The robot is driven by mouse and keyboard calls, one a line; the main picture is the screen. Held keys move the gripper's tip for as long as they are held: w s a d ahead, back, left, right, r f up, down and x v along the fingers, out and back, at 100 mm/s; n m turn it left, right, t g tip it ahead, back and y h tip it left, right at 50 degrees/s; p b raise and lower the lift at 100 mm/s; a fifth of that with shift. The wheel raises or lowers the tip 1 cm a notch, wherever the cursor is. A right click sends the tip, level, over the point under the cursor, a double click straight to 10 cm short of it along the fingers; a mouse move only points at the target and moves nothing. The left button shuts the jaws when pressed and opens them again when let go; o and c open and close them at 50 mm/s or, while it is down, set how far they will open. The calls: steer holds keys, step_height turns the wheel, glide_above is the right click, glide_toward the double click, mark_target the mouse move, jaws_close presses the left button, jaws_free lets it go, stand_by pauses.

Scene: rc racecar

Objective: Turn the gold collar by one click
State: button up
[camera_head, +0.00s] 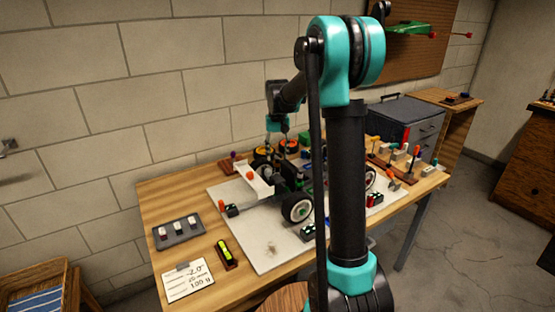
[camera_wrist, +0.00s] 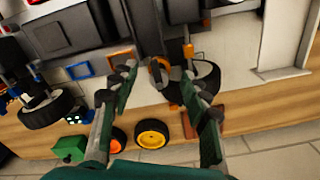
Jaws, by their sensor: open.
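An orange-gold ring (camera_wrist: 158,68), which looks like the gold collar, shows in the wrist view beside a black wheel (camera_wrist: 207,77) of the racecar. It lies between my fingertips in the picture; I cannot tell how far below them it is. My gripper (camera_wrist: 157,80) is open, its two fingers apart with nothing held. In the head view my gripper (camera_head: 279,137) hangs over the back of the car, whose front wheel (camera_head: 297,208) shows. The collar cannot be made out in the head view, where my arm hides part of the car.
Loose yellow (camera_wrist: 152,133) and orange (camera_wrist: 118,137) wheels lie near the table edge. A green block (camera_wrist: 69,148) is to their left. A grey tray (camera_head: 179,232), a yellow-green level (camera_head: 224,250) and a note card (camera_head: 190,281) lie at the table's left.

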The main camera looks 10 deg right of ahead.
step_height(320, 180, up, 9)
steer(key=shift+r, duration=0.1)
stand_by(0.3)
steer(key=c, duration=0.4)
steer(key=shift+w+a+m, duration=0.15)
steer(key=shift+m, duration=0.4)
steer(key=shift+w+a+m, duration=0.15)
steer(key=shift+m, duration=0.4)
steer(key=c, duration=0.5)
steer(key=shift+w+a+f+m+h, duration=0.2)
steer(key=shift+f+m+h, duration=0.15)
steer(key=shift+m, duration=0.55)
jaws_close()
steer(key=w+a+f+m+g+h, duration=0.1)
steer(key=w+a+f+m+h, duration=0.2)
steer(key=m, duration=1.4)
steer(key=x, duration=0.8)
steer(key=shift+a+f, duration=0.2)
